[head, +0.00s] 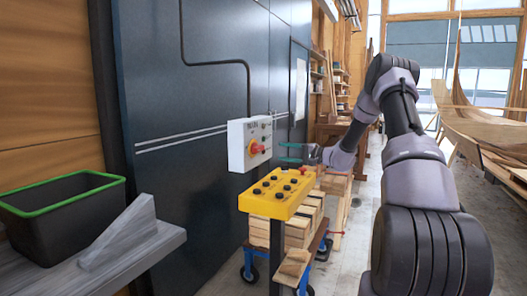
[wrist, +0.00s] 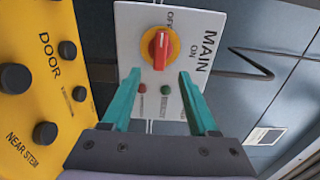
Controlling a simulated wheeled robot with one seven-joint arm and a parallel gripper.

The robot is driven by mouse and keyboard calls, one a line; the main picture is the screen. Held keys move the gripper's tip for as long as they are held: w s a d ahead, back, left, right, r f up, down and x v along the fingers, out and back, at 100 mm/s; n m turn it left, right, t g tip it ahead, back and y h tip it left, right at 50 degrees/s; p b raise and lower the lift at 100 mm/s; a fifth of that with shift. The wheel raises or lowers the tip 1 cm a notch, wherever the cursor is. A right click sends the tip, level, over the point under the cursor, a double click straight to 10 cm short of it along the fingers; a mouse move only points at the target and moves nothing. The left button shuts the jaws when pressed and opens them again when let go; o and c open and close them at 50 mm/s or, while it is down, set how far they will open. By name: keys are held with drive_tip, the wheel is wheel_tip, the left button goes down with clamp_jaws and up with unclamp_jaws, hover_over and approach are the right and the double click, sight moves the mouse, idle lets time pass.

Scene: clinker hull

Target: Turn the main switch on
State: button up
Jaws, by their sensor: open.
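The main switch is a red rotary knob (wrist: 160,50) on a yellow disc, on a white panel (wrist: 130,24) marked MAIN, OFF and ON. In the wrist view its red bar lies nearly upright in the picture; I cannot tell for sure which mark it is set to. In the head view the knob (head: 257,148) shows on the white box (head: 236,146) on the dark wall. My gripper (wrist: 160,76) is open, its teal fingers spread to either side below the knob, seemingly short of it. The gripper (head: 284,153) is to the right of the box in the head view.
A yellow button panel (head: 262,203) stands just below the box, and its black buttons (wrist: 16,78) show at the wrist view's left. A shelf (head: 155,245) with a black green-rimmed bin (head: 65,223) is at left. Stacked timber (head: 300,232) sits on a blue-wheeled cart.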

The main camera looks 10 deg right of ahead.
sight(261, 149)
drive_tip(key=x, duration=1)
clamp_jaws()
